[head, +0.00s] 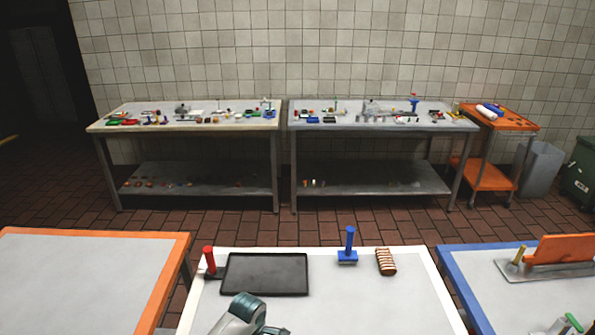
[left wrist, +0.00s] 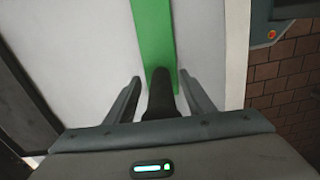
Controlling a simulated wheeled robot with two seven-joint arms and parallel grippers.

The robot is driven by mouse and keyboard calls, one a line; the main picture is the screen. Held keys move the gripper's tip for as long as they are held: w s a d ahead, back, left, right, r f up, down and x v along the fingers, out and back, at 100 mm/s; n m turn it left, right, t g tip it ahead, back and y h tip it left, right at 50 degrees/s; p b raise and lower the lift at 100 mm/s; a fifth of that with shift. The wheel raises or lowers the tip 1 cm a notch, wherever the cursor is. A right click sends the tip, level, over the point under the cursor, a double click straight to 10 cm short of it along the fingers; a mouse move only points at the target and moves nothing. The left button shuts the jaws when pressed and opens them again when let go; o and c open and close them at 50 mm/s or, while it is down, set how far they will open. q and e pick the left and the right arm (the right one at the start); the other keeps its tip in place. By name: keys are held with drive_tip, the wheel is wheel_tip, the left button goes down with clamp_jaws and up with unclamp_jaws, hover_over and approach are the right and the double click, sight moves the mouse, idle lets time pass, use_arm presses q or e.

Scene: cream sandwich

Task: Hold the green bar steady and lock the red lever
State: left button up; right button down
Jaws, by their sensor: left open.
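In the left wrist view, a green bar (left wrist: 153,38) runs from the top edge down over a pale surface. My left gripper (left wrist: 160,76) is open, its fingers on either side of the bar's lower end. A dark rounded piece (left wrist: 160,98) lies between the fingers, over the end of the bar. I cannot tell whether it belongs to the bar or whether the fingers touch anything. In the head view, an upright red handle (head: 208,260) stands at the left of the near white-edged table; I cannot tell if it is the red lever. My right gripper is not in view.
A black tray (head: 265,274), a blue-handled tool (head: 348,247) and a striped sandwich (head: 386,262) are on the white-edged table (head: 400,310). An orange-edged table (head: 80,285) is on the left. A blue-edged table (head: 470,290) holds an orange piece (head: 565,249).

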use_arm(q)
drive_tip(key=shift+r, duration=3.8)
drive_tip(key=o, duration=0.6)
drive_tip(key=shift+c, duration=0.2)
wheel_tip(320, 180, up, 12)
drive_tip(key=shift+f, duration=0.1)
